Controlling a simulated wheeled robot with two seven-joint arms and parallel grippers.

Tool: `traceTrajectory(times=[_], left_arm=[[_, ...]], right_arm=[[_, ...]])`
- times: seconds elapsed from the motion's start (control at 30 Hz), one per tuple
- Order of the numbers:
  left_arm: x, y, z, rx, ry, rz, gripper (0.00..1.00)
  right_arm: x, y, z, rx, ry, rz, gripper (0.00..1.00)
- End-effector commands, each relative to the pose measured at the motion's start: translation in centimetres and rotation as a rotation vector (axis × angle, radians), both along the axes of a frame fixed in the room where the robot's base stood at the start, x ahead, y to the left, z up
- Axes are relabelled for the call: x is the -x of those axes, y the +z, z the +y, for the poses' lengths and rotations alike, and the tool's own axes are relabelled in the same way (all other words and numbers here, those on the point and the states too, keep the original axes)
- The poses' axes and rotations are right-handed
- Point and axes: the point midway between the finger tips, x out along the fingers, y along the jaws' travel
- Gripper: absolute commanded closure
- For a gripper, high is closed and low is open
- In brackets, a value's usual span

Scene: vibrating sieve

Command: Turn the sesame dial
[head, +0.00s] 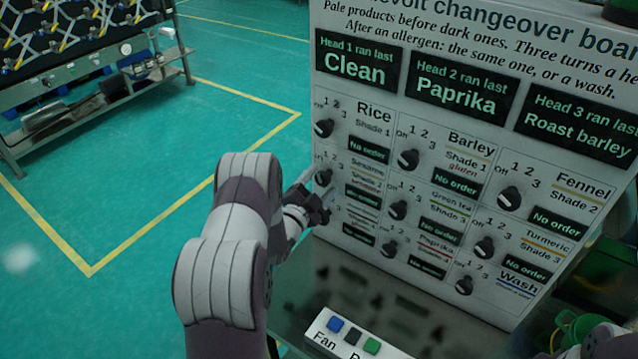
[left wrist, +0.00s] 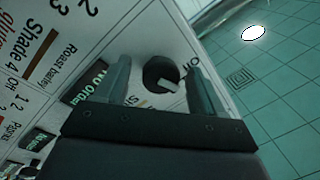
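The board (head: 365,75) stands upright at the right of the head view. The sesame dial (head: 323,177) is a dark knob in the left column, second row, partly behind my left gripper. In the left wrist view the dial (left wrist: 160,73) is a round black knob with a pale bar, seen between the two fingers. My left gripper (head: 312,194) is open, its fingers (left wrist: 161,85) on either side of the dial with gaps showing. I cannot tell whether a finger touches it. The sesame display (head: 368,195) is dark green, its text hard to read.
The rice dial (head: 323,128) sits just above and the green tea dial (head: 397,210) to the right. A button box (head: 350,340) with blue, dark and green buttons is below. A metal-framed machine (head: 90,75) stands far left. The green floor (head: 130,190) between is clear.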

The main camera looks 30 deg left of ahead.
Motion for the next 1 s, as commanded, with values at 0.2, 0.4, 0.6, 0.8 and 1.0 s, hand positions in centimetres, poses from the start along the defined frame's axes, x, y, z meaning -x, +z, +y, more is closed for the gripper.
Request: traceTrajectory(times=[0.2,0.4,0.6,0.8,1.0], left_arm=[[0.1,0.0,0.0,0.0,0.001,-0.001,0.31],[3.4,-0.6,0.1,0.001,0.004,0.0,0.31],[9.0,-1.0,0.0,0.0,0.005,0.0,0.31],[12.2,-1.1,-0.2,0.0,0.002,-0.001,0.31],[12.8,-0.9,-0.3,-0.001,0.0,-0.001,0.31]], right_arm=[[0.0,-0.1,0.0,0.0,0.0,0.0,0.63],[0.0,-1.2,0.0,0.0,0.0,0.0,0.63],[0.0,-2.5,0.0,0.0,0.0,0.0,0.63],[0.0,-3.1,0.0,0.0,0.0,0.0,0.63],[0.0,-3.1,0.0,0.0,0.0,0.0,0.63]])
